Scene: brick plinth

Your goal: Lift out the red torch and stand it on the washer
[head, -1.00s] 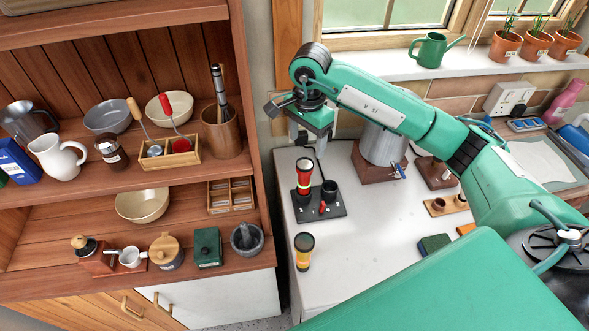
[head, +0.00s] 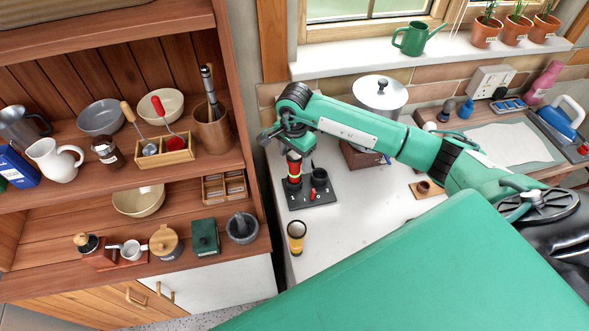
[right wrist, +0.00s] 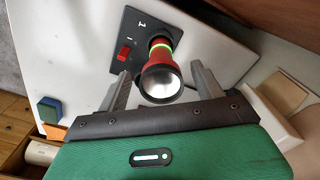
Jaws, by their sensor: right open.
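The red torch (head: 294,170) stands upright in a black base (head: 312,197) on a white top (head: 350,215); I cannot tell whether this top is the washer. In the right wrist view the torch (right wrist: 161,82) points its lens at the camera. My right gripper (head: 295,152) is open over the torch. Its two fingers (right wrist: 160,88) lie on either side of the torch head, with visible gaps. My left gripper is not in view.
A yellow-and-black torch (head: 297,235) stands in front of the base. A metal pot (head: 380,94) on a wooden box stands behind, to the right. A wooden shelf unit (head: 235,120) rises on the left. The white top right of the base has bare room.

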